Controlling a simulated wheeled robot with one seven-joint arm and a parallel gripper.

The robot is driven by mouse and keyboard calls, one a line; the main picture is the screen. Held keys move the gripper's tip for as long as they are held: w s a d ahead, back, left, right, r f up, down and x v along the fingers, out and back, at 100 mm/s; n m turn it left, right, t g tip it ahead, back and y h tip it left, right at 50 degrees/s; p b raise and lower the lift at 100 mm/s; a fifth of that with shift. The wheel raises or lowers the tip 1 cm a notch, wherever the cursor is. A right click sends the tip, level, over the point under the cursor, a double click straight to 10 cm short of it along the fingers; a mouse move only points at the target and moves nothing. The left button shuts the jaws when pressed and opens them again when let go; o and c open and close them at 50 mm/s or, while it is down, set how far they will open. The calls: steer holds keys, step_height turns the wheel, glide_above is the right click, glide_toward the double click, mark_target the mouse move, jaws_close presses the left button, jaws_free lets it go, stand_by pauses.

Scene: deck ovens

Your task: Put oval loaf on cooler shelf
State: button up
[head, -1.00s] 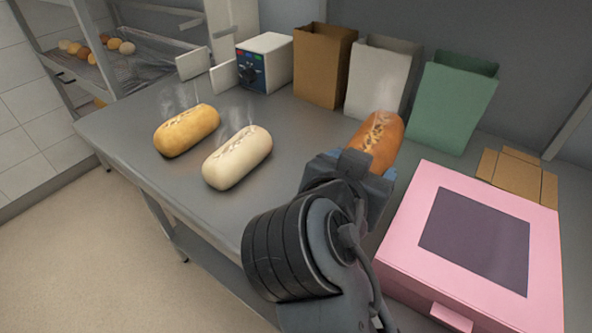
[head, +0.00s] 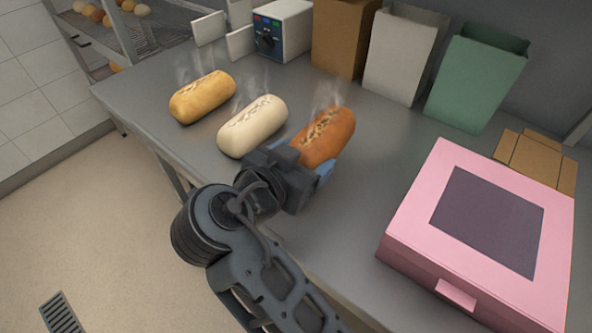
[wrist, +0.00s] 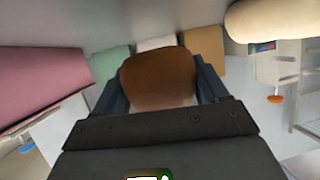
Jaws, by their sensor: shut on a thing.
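A dark brown oval loaf (head: 327,138) with a scored top is in my gripper (head: 308,162), beside the pale loaf. In the wrist view the brown loaf (wrist: 158,80) sits between both fingers of my gripper (wrist: 162,90), which are shut on its sides. I cannot tell how far it is above the counter. A cream loaf (head: 252,126) and a golden loaf (head: 202,97) lie on the counter to its left, steaming. A rack shelf (head: 150,38) with several rolls stands at the top left, partly cut off by the frame.
The grey counter (head: 150,90) carries a control box (head: 283,30), brown (head: 343,40), white (head: 403,55) and green bags (head: 475,80) at the back. A pink box (head: 420,225) and flat cardboard (head: 537,158) are at right. Counter is clear between the brown loaf and pink box.

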steer(key=shift+w+a+f, duration=0.15)
steer(key=shift+a+f, duration=0.25)
steer(key=shift+a, duration=0.25)
steer(key=shift+f, duration=1.8)
steer(key=shift+f, duration=0.15)
steer(key=o, duration=1.2)
steer(key=shift+p, duration=0.45)
